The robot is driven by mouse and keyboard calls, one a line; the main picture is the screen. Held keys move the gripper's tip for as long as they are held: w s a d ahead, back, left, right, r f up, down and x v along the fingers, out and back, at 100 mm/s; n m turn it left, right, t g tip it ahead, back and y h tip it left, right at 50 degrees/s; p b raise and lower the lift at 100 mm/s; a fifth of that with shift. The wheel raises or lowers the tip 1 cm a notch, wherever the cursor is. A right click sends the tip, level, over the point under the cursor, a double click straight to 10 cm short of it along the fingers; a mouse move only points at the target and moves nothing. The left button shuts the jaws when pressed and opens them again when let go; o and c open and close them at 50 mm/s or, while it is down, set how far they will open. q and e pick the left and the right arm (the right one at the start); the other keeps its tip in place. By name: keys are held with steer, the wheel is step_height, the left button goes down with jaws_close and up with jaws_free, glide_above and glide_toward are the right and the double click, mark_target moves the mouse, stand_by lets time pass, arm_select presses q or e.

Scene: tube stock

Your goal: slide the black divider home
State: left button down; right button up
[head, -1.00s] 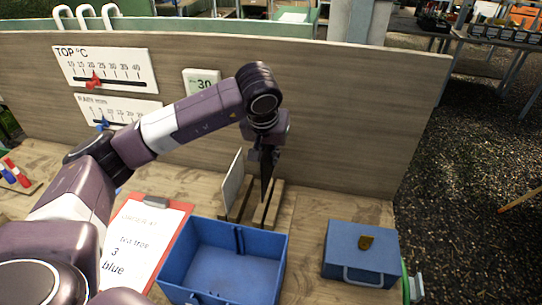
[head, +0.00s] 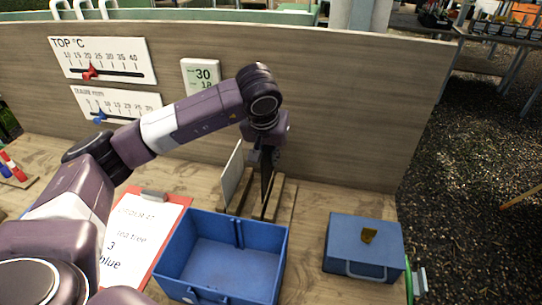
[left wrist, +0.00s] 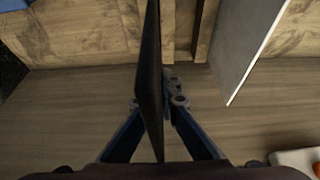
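The black divider (left wrist: 149,75) is a thin dark plate, seen nearly edge-on and upright in the left wrist view. It also shows in the head view (head: 266,180), hanging below my left gripper (head: 267,147). My left gripper is closed around the plate, with a blue finger on each side in the left wrist view (left wrist: 158,103). The plate's lower end is at the wooden rack (head: 272,209), between its slats. How deep it sits in the rack I cannot tell. My right gripper is out of view.
A pale divider (head: 232,175) stands in the rack, left of the black one. An open blue bin (head: 178,238) and a closed blue box (head: 364,242) are in front. A clipboard (head: 150,230) lies left. A wooden back panel (head: 340,120) rises behind the rack.

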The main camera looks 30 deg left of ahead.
mark_target(271, 174)
arm_select(q)
steer(key=shift+f, duration=0.15)
steer(key=shift+f+b, duration=1.25)
steer(key=shift+f, duration=0.1)
steer(key=shift+f, duration=0.15)
steer(key=shift+f+b, duration=1.35)
steer(key=shift+b, duration=0.1)
steer(key=shift+f, duration=0.15)
steer(key=shift+f+b, duration=1.2)
steer(key=shift+f, duration=0.05)
